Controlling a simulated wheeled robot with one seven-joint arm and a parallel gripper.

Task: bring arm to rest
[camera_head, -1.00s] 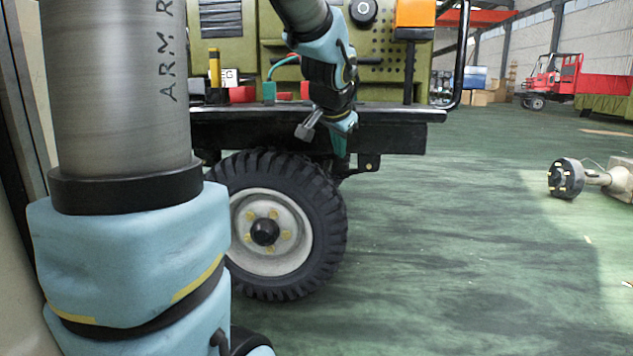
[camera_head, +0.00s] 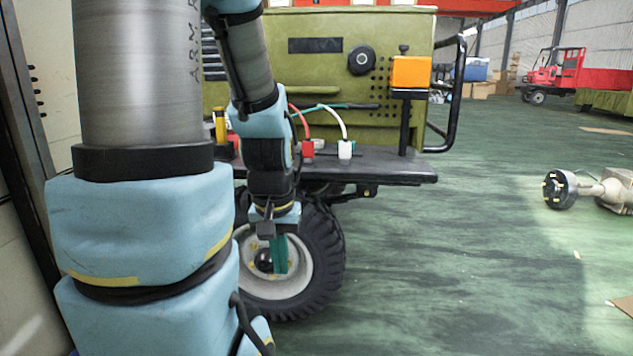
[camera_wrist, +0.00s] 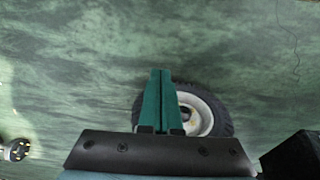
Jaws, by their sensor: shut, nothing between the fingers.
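My gripper (camera_head: 280,254) hangs pointing down in the head view, in front of the wheel of the green vehicle. Its green fingers are shut with nothing between them. In the wrist view the two fingers (camera_wrist: 161,100) lie side by side, with the wheel partly hidden behind them. My arm, in light blue covers, bends from the upper left down to the gripper. No part of the gripper appears to touch the wheel, though the exact gap cannot be told.
The green chassis (camera_head: 330,60) has a black shelf (camera_head: 400,172) bearing red and white connectors and an orange box (camera_head: 411,72). Its black tyre (camera_head: 325,260) stands below. An axle part (camera_head: 560,190) lies at right. The green floor (camera_head: 450,270) between is clear.

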